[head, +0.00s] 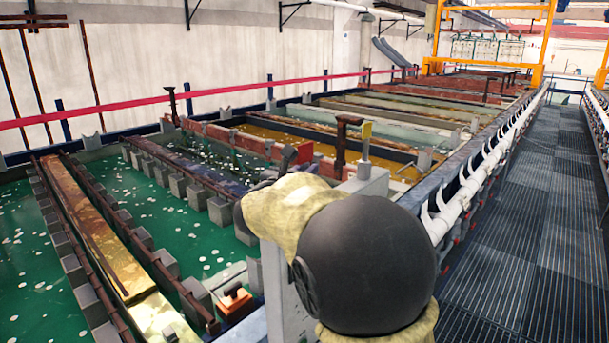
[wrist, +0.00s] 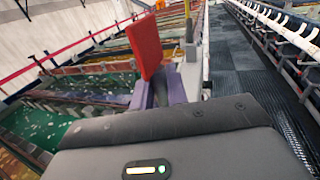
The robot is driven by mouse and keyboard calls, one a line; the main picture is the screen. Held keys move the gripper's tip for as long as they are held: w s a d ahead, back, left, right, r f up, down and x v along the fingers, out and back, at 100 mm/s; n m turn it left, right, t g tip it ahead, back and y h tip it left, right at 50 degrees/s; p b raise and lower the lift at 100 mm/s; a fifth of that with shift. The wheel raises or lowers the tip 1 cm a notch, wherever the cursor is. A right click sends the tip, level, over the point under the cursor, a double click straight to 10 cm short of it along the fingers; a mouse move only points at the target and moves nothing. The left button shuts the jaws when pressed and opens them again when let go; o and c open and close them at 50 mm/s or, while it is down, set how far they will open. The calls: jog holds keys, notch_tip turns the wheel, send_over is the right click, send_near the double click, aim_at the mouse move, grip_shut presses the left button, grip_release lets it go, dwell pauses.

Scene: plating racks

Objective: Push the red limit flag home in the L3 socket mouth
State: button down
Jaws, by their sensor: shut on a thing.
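The red limit flag (wrist: 145,45) is a flat red plate that stands up, slightly tilted, at the purple fingers of my gripper (wrist: 163,88) in the wrist view. My gripper is shut on its lower end. In the head view my arm's rounded wrist hides most of the gripper, and a small bright red patch beside it may be the flag. A grey block (head: 368,182) with a yellow-topped post (head: 366,140) stands just beyond. The block also shows behind the fingers in the wrist view (wrist: 190,72). I cannot make out the L3 socket mouth or its label.
Tanks with green liquid (head: 150,205) lie at left, crossed by racks with several grey blocks. A tank with amber liquid (head: 290,140) lies farther back. A white pipe (head: 470,190) runs along the tank edge. The dark grated walkway (head: 530,210) at right is clear.

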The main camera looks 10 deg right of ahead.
notch_tip(320, 180, up, 10)
jog(key=shift+b, duration=1.25)
jog(key=shift+w+a+p, duration=0.1)
jog(key=shift+a+p, duration=0.05)
jog(key=shift+p, duration=0.15)
